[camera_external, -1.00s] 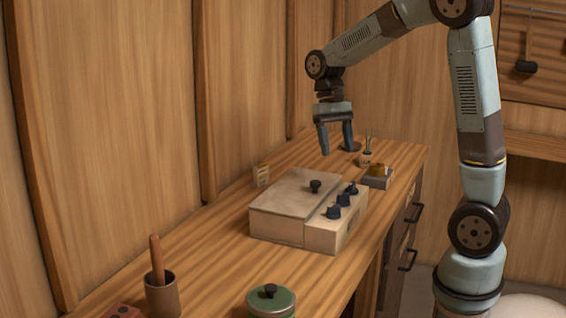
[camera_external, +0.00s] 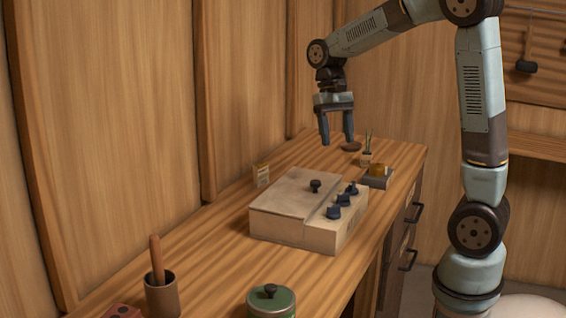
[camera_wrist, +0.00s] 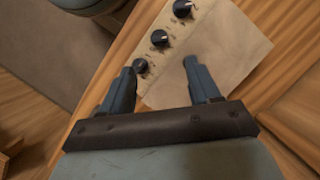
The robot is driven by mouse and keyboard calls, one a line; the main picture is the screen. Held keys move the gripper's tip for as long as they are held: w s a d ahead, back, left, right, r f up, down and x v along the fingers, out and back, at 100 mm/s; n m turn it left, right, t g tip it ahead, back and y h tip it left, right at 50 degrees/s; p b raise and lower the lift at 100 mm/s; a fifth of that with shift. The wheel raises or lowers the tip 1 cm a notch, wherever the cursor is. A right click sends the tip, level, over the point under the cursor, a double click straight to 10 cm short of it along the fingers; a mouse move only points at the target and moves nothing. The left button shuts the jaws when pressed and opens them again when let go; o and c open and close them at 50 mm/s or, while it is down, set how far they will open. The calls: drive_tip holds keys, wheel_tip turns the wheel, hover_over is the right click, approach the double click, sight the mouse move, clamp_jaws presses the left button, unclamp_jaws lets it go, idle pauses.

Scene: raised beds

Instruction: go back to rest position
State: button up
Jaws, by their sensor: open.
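My gripper (camera_external: 337,141) is open and empty, pointing down above the far part of the wooden bench (camera_external: 215,238). In the wrist view my gripper (camera_wrist: 160,75) shows its two fingers spread apart. Beyond them is the pale box (camera_wrist: 215,45) with dark knobs along one side. In the external view this box (camera_external: 285,207), with a knob on its lid, stands on the bench nearer the camera than my gripper. My gripper is clear of the bench and touches nothing.
Under and behind my gripper is a small dark round thing (camera_external: 351,146). A small pot with green stems (camera_external: 366,158) and a grey tray with a yellowish block (camera_external: 377,178) stand close by. A cup (camera_external: 162,296) and green tin (camera_external: 271,302) stand in front. A small card (camera_external: 262,175) is near the wall.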

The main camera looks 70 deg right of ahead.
drive_tip(key=s+a+r+n+t+h, duration=0.1)
drive_tip(key=s+a+n+t, duration=0.3)
drive_tip(key=s, duration=0.4)
drive_tip(key=s+a+r+n+t+h, duration=0.2)
drive_tip(key=s+a+r+n+t, duration=0.2)
drive_tip(key=s+a, duration=0.3)
drive_tip(key=shift+s+a+n, duration=0.2)
drive_tip(key=shift+s+n, duration=0.1)
drive_tip(key=shift+s, duration=0.7)
drive_tip(key=shift+r, duration=0.1)
drive_tip(key=shift+r, duration=0.35)
idle(1.5)
